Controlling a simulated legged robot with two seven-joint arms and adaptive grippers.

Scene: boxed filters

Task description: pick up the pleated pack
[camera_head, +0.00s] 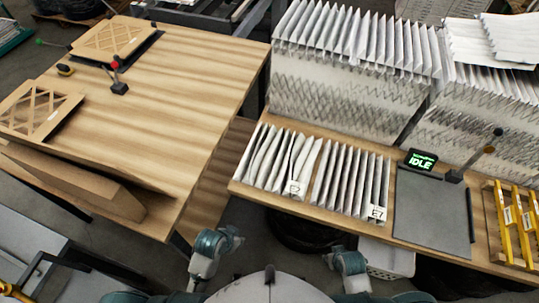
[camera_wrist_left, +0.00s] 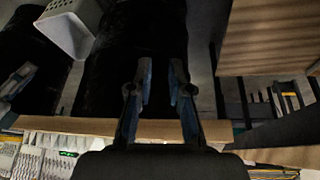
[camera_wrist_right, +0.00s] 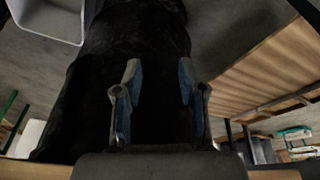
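White pleated packs stand upright on the right-hand wooden table in the head view. Two smaller packs sit at its front edge: the left pack (camera_head: 280,160) and the right pack (camera_head: 350,182), each with a small numbered tag. A large pleated pack (camera_head: 345,75) stands behind them, and another (camera_head: 485,105) is to its right. My left gripper (camera_wrist_left: 159,75) and my right gripper (camera_wrist_right: 159,72) show in their wrist views, fingers apart with nothing between them. In the head view both arms are low at the bottom, short of the table and clear of all packs.
A dark grey pad (camera_head: 432,212) lies right of the small packs, below a small display (camera_head: 421,160) reading IDLE. A yellow-barred rack (camera_head: 515,225) is at the far right. The left table (camera_head: 165,110) holds cardboard frames (camera_head: 38,112) and has clear space. A white bin (camera_head: 390,260) is below.

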